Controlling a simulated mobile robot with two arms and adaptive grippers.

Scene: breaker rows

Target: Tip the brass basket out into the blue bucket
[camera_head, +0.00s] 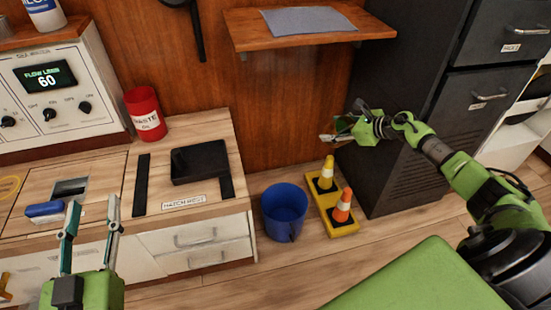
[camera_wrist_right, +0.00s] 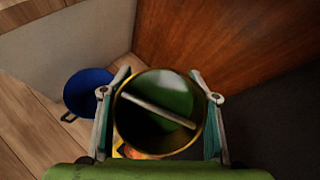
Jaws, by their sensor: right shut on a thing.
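The brass basket (camera_wrist_right: 158,152) is a round, open-topped vessel with a gold rim, held between the two fingers of my right gripper (camera_wrist_right: 158,100). Inside it show a pale bar and a green patch; I cannot tell what they are. In the head view my right gripper (camera_head: 340,130) is in the air above and right of the bucket, and the basket is barely visible there. The blue bucket (camera_head: 284,208) stands on the floor and also shows in the right wrist view (camera_wrist_right: 88,90), left of the basket. My left gripper (camera_head: 92,210) is open and empty before the counter.
A yellow stand (camera_head: 332,216) with two cones is right of the bucket. A dark cabinet (camera_head: 385,150) stands behind my right arm. The wooden counter (camera_head: 185,210) is left of the bucket, with a red can (camera_head: 146,112) and a black tray (camera_head: 200,162). A shelf (camera_head: 300,30) juts out above.

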